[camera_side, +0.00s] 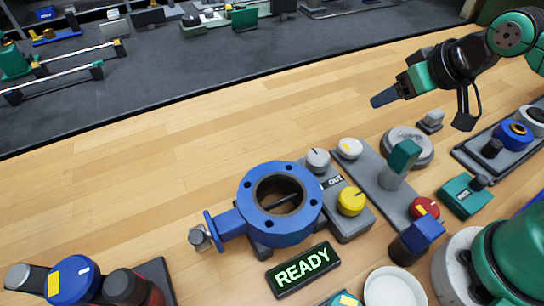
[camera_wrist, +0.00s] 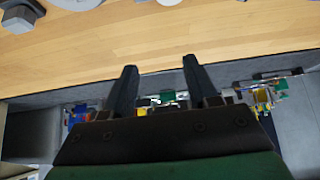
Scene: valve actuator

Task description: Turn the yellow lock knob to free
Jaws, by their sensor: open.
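A grey knob (camera_side: 318,160) is on the same block, near an "OUT" label. My gripper (camera_side: 384,96) is raised well above the bench at the upper right, clear of the knob and empty. In the wrist view its two dark fingers (camera_wrist: 160,72) stand apart, with nothing between them. The yellow knob does not clearly show in the wrist view.
A black "READY" sign (camera_side: 303,269) lies in front of the valve. A plate with a green-topped post (camera_side: 404,156), a white knob (camera_side: 349,148) and a red knob (camera_side: 424,208) stands right of the yellow knob. The wooden bench left of the valve is mostly clear.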

